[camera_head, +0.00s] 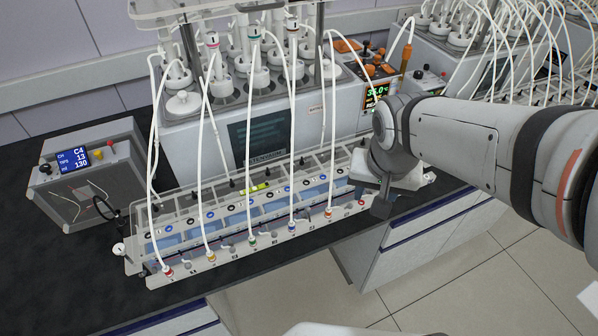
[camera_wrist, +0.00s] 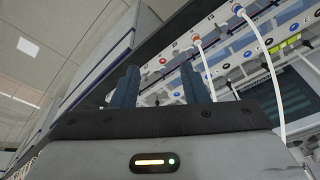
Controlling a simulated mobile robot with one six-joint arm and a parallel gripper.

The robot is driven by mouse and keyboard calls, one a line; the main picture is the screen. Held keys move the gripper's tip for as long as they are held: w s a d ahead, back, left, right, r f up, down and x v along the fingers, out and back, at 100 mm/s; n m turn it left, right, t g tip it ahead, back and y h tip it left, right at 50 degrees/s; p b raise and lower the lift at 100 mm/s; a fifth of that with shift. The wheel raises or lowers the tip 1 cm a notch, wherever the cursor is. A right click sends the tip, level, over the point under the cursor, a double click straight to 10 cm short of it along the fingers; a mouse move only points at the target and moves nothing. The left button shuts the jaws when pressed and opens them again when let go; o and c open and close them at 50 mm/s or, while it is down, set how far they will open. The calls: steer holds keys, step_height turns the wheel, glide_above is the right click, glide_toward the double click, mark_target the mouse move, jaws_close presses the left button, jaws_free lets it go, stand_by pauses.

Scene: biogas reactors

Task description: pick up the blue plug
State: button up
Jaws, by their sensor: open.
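The blue plug (camera_head: 291,226) sits at the lower end of a white tube, on the front rail of the long clear-topped rack. In the wrist view, a bluish-ringed tube end that looks like the blue plug (camera_wrist: 239,11) shows near the top edge.
An orange plug (camera_head: 328,213) is between the blue plug and my gripper. Green (camera_head: 252,240), yellow (camera_head: 211,257) and red (camera_head: 167,270) plugs follow to the left. White tubes hang above the rack (camera_head: 150,283). A grey control box (camera_head: 92,185) stands at the left.

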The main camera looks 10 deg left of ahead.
steer(key=w+a+f, duration=0.2)
steer(key=a+f, duration=0.2)
steer(key=a, duration=0.4)
steer(key=m, duration=0.2)
glide_above(291, 224)
steer(key=s+x, duration=0.1)
steer(key=x, duration=0.5)
steer(key=shift+g, duration=0.5)
steer(key=shift+s+f+p, duration=0.15)
steer(key=shift+f+p, duration=0.8)
steer(key=shift+f, duration=2.55)
jaws_close()
